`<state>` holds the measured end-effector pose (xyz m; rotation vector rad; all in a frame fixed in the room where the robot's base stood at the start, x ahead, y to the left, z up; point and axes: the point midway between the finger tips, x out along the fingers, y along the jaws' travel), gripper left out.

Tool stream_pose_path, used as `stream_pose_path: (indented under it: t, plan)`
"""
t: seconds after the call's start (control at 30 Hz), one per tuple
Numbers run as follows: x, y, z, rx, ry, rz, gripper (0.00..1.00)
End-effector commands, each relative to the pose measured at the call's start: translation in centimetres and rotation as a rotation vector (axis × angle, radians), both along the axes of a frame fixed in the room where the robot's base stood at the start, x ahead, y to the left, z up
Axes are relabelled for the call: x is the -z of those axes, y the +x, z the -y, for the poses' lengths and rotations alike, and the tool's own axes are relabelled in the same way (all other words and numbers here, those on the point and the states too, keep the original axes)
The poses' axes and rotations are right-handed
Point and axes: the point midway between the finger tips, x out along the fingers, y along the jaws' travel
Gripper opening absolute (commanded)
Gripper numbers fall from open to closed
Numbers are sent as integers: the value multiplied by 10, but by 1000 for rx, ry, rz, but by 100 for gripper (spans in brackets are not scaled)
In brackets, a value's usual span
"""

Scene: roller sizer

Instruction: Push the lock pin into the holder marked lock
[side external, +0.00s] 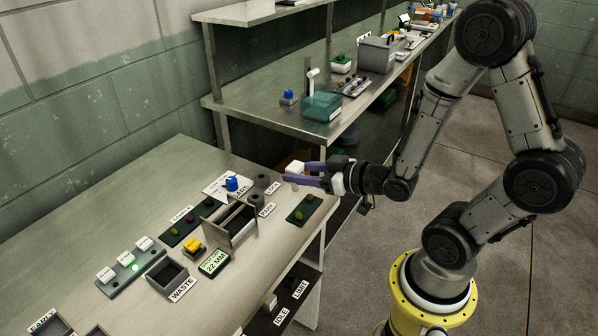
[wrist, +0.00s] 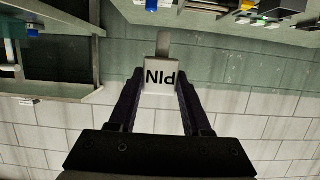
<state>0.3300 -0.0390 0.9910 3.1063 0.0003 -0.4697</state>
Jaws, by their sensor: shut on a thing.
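My gripper (side external: 303,173) is shut on the lock pin, held in the air near the table's right edge, just right of the lock holder. In the wrist view the pin (wrist: 160,78) is a pale block lettered PIN between the two fingertips (wrist: 160,88), with a grey shank beyond it. In the side view the pale pin (side external: 294,168) is partly covered by the purple fingers. The holder marked LOCK (side external: 262,181) is a dark round socket at the table's back right. The pin is apart from it. A similar holder marked PARK (side external: 256,200) stands just in front.
A grey open box (side external: 230,222) stands left of the PARK holder. A dark green tray (side external: 303,211) lies in front of my gripper. A blue-topped piece (side external: 232,184) stands left of the LOCK holder. A metal bench (side external: 270,108) with boxes runs behind.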

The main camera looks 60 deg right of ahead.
Motion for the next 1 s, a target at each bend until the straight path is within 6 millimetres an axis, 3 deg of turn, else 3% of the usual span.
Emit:
stream_pose_path:
  t: [0.13,0.23,0.47,0.6,0.7,0.83,1.0]
  plan:
    - [1,1,-1,-1,0,1,0]
    - [-9,19,2,-12,-2,6,0]
    - [-16,94,30,-27,-1,1,0]
    - [-9,139,55,-27,1,-3,0]
    - [0,162,72,-23,1,-3,0]
    - [13,179,87,-15,2,-2,0]
    - [30,181,95,-4,2,-1,0]
